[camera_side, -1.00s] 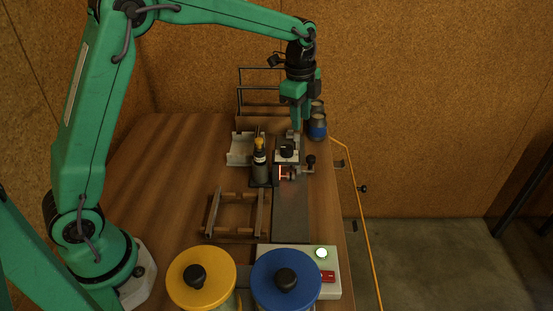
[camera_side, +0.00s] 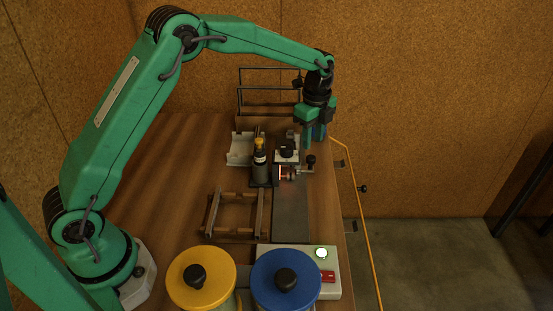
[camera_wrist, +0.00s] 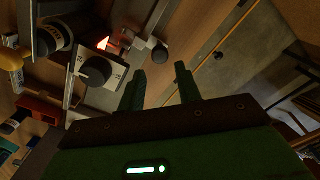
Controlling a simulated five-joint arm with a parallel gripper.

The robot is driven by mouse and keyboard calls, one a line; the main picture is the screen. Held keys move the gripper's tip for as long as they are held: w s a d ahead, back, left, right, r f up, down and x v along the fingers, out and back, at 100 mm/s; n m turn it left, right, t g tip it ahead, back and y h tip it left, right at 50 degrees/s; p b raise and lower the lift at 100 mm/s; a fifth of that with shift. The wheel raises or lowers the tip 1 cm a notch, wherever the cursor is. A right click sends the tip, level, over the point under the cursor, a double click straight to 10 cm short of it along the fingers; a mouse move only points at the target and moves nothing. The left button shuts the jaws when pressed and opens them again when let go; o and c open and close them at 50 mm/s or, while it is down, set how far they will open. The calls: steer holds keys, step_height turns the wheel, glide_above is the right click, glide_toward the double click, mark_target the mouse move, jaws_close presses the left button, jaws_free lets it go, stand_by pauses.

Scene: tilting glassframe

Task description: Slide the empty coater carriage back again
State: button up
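The coater carriage (camera_side: 286,155) is a pale block with a black knob on top, at the far end of a long grey bed (camera_side: 291,215). A red glowing line shows just in front of it. A side handle with a black ball (camera_side: 311,160) sticks out to its right. In the wrist view the carriage (camera_wrist: 96,72) is left of my fingers, and the black ball (camera_wrist: 158,52) lies beyond them. My gripper (camera_side: 314,142) is to the right of the carriage, near the handle. Its two fingers (camera_wrist: 162,88) are apart, with nothing seen between them.
A dark bottle with a yellow top (camera_side: 260,160) stands left of the carriage. A pale cradle (camera_side: 240,148) and a wooden frame (camera_side: 236,214) lie farther left. Yellow (camera_side: 201,280) and blue (camera_side: 286,281) lidded pots stand in front, beside a control box (camera_side: 325,270). The table's right edge is close.

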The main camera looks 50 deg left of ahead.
mark_target(311, 157)
steer(key=shift+f, duration=3)
jaws_close()
